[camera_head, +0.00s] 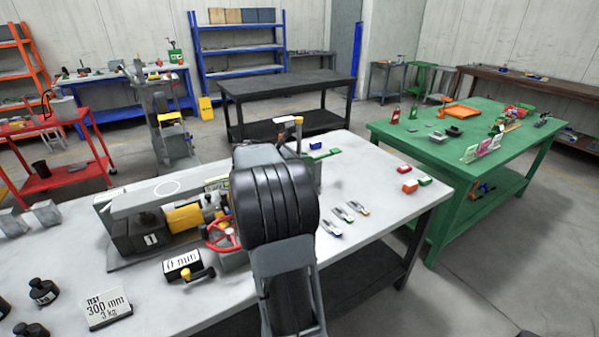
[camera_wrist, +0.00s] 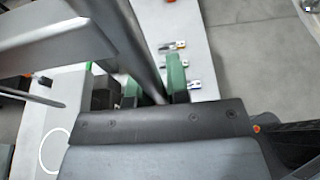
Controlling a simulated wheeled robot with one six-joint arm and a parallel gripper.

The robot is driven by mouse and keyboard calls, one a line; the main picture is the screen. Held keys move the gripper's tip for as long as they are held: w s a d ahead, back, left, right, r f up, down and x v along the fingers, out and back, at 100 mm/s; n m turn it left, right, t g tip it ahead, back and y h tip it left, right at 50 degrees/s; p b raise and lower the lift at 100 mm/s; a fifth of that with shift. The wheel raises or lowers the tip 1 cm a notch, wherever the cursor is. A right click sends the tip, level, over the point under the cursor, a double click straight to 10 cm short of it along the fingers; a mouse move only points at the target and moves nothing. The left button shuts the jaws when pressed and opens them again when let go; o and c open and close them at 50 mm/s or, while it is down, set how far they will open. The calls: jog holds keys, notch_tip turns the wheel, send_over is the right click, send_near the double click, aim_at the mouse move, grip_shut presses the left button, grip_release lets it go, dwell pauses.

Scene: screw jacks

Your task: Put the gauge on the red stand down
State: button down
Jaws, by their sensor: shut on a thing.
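I cannot clearly make out a gauge on a red stand. A small red upright thing (camera_head: 395,116) stands on the green table, too small to identify.
The light work table (camera_head: 390,160) bears a machine with a red handwheel (camera_head: 221,234), a "0 mm" block (camera_head: 183,264), a "300 mm" sign (camera_head: 105,309), small tools (camera_head: 343,214) and coloured blocks (camera_head: 410,187). Its right part has free room. A green table (camera_head: 400,132) stands behind at right.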

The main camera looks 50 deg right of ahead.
jog(key=w+f+p, duration=0.1)
jog(key=w+f, duration=1)
jog(key=shift+a, duration=0.45)
jog(key=shift+f, duration=0.15)
jog(key=c, duration=1.5)
grip_release()
jog(key=shift+s+f, duration=0.1)
jog(key=shift+f, duration=0.2)
jog(key=shift+c, duration=0.2)
jog(key=o, duration=0.4)
jog(key=shift+o, duration=0.2)
jog(key=shift+r, duration=0.15)
